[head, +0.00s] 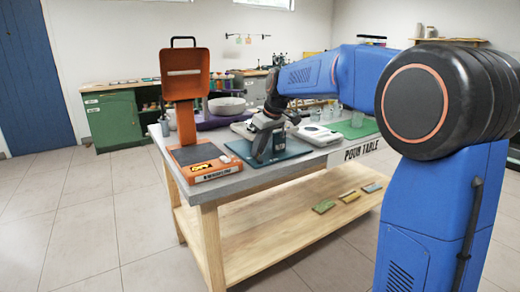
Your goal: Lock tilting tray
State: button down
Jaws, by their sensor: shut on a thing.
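A flat teal tray or board (240,149) lies on the grey table top, near its front edge. My gripper (264,153) points down over it and is shut on a small dark thing at the teal surface. The fingers and arm hide most of that thing, so I cannot tell what part it is. A lock or catch cannot be made out at this size. Left of the teal tray stands an orange device (184,75) with an upright slotted panel and a black top handle. Its orange base (208,172) carries a dark pad and a label.
The table (265,177) has a "POUR TABLE" sign and a wooden lower shelf with several small flat pieces. A white scale-like device (318,134), a green mat (357,128) and a pale bowl (227,106) are nearby. The floor in front is clear.

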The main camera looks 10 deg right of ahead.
jog(key=shift+n, duration=0.6)
jog(key=shift+a, duration=0.1)
jog(key=c, duration=1.7)
grip_release()
jog(key=shift+o, duration=0.2)
jog(key=v, duration=1.7)
jog(key=shift+w+d+r, duration=0.25)
jog(key=shift+d, duration=0.05)
